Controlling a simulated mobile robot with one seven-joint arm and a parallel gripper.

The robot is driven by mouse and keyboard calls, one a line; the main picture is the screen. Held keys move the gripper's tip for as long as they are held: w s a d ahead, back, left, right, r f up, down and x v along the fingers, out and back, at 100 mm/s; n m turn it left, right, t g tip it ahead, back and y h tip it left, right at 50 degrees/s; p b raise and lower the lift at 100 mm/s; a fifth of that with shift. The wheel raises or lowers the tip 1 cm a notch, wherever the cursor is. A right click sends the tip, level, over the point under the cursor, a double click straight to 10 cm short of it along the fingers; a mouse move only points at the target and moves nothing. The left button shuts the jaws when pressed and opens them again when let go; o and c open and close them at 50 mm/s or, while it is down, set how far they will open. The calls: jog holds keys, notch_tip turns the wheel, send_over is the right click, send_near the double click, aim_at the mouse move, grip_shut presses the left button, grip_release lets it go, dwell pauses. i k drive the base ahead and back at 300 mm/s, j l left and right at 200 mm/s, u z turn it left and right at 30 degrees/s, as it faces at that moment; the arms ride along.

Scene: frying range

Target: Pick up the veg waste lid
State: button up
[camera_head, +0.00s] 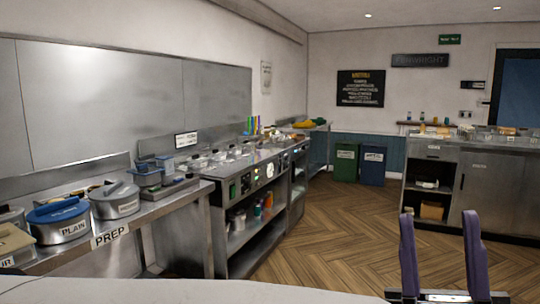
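Two lidded bins stand on the floor by the far wall, a green bin (345,165) on the left and a blue bin (372,168) on the right. Each has a white label too small to read, so I cannot tell for certain which one is for veg waste. Their lids appear to be on, but detail is poor. My gripper (439,218) shows at the bottom right as two upright purple fingers, spread wide apart with nothing between them. It is in the foreground, far from both bins.
A steel range (255,175) with open shelves runs along the left. A prep counter (170,205) with lidded pots, including a blue-lidded one (60,220), is nearer. A steel counter (490,190) stands at the right. The wooden floor (340,225) between is clear.

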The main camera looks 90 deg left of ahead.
aim_at(150, 158)
jog(key=u, duration=3.5)
jog(key=i+l+u, duration=0.2)
jog(key=i+l, duration=0.2)
jog(key=l, duration=0.2)
jog(key=i+l+u, duration=0.1)
jog(key=l, duration=0.25)
jog(key=i+l, duration=0.25)
jog(key=i+l+u, duration=0.15)
jog(key=l, duration=0.25)
jog(key=i+l+u, duration=0.1)
jog(key=l, duration=0.3)
jog(key=i+l+u, duration=0.1)
jog(key=i+l, duration=0.15)
jog(key=i+l+u, duration=0.1)
jog(key=l, duration=0.4)
jog(key=i, duration=1.15)
